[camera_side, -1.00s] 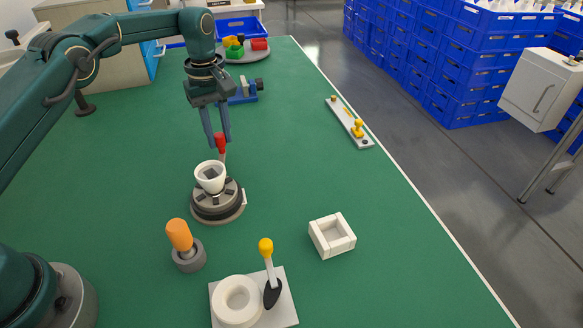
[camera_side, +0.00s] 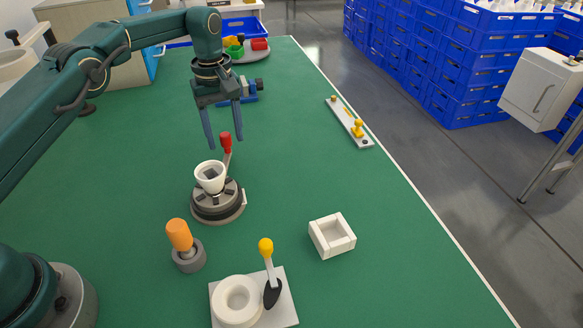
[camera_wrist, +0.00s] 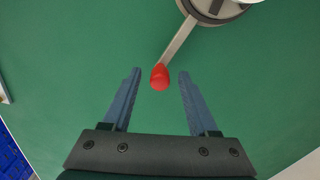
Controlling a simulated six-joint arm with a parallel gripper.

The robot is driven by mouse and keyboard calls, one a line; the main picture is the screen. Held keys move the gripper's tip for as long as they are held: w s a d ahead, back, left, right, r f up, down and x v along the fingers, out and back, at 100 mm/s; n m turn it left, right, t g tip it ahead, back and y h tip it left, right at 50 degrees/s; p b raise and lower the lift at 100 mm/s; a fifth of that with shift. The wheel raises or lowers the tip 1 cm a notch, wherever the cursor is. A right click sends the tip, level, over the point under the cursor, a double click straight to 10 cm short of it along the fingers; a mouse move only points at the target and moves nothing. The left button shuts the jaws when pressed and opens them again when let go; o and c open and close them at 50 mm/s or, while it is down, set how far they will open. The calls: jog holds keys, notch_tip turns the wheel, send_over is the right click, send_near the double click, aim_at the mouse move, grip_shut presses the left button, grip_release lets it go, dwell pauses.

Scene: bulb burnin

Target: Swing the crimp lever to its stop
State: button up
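A lever with a red knob (camera_side: 226,142) rises from a round, dark-and-grey base (camera_side: 217,208), leaning slightly right behind a white cup (camera_side: 210,176). My gripper (camera_side: 225,144) is open above the base, pointing down. In the wrist view the red knob (camera_wrist: 160,77) lies between the spread fingertips of my gripper (camera_wrist: 160,72), with green gaps on both sides. The lever's pale rod runs from the knob up to the base, partly cut off at the top of that view. A second lever with a yellow knob (camera_side: 266,248) stands on a white plate (camera_side: 287,309).
A white ring (camera_side: 238,300) sits on the plate. An orange-handled piece (camera_side: 180,235) stands in a grey holder at the left. A white open box (camera_side: 332,235) is at the right. A grey strip with yellow parts (camera_side: 349,122) lies farther back. Green table between them is clear.

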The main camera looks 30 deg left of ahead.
jog(key=shift+s+a+n, duration=0.95)
jog(key=shift+a+n, duration=0.3)
jog(key=shift+n, duration=0.15)
jog(key=s+d+r+m+t, duration=0.1)
jog(key=s+d+r+t, duration=0.15)
jog(key=r, duration=0.75)
jog(key=s+d+r+m+t, duration=0.1)
jog(key=s+r, duration=0.2)
jog(key=r, duration=0.6)
jog(key=s+d+f+m+t, duration=0.2)
jog(key=s+m, duration=0.7)
jog(key=s, duration=0.7)
jog(key=shift+s, duration=0.15)
